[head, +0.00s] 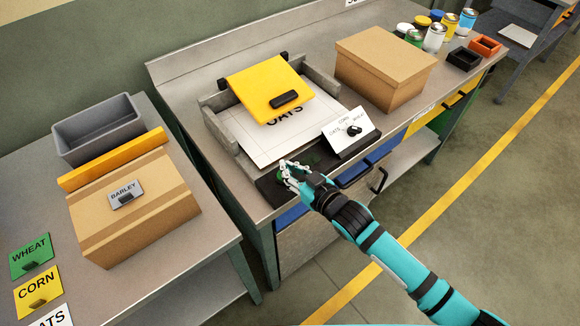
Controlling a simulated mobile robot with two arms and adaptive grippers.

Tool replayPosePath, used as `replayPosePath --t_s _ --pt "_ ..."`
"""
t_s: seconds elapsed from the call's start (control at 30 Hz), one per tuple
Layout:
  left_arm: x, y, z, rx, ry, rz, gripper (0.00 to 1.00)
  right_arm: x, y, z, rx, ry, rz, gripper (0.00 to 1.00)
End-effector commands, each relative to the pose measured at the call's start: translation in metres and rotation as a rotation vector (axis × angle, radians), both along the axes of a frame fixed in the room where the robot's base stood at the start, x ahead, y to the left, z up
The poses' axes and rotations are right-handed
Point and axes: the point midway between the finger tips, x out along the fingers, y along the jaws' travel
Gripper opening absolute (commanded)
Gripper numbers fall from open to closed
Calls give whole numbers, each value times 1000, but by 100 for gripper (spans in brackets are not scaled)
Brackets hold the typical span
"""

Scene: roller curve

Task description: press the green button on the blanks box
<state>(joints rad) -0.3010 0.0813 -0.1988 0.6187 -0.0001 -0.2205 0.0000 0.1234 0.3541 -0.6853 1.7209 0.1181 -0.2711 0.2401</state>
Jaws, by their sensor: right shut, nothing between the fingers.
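My right gripper (292,172) is shut and empty at the front edge of the middle bench. It is over a dark pad (268,190) in front of a grey-walled holder (217,126) with a white OATS sheet (245,137). No box marked as blanks is readable. My left gripper is not in view.
A yellow plate (262,84) with a black handle tilts over the holder. A dial panel (349,131) stands right of the gripper. A cardboard box (385,70) is behind it. The left bench holds a BARLEY box (135,215), grey bin (98,132) and label plates (38,290).

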Motion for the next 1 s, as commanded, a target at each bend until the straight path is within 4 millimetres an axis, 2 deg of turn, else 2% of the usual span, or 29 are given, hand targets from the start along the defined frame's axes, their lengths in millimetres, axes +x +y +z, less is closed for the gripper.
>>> replayPosePath --t_s 0.33,0.53,0.87,1.0 --pt "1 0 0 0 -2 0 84 0 0 -2 0 0 0 0" --pt "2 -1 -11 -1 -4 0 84 0 0 -23 0 3 -1 0" --pt "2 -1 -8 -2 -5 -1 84 -1 -1 -25 -6 11 -2 0" --pt "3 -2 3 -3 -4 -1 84 1 -2 -13 -7 10 -3 0"
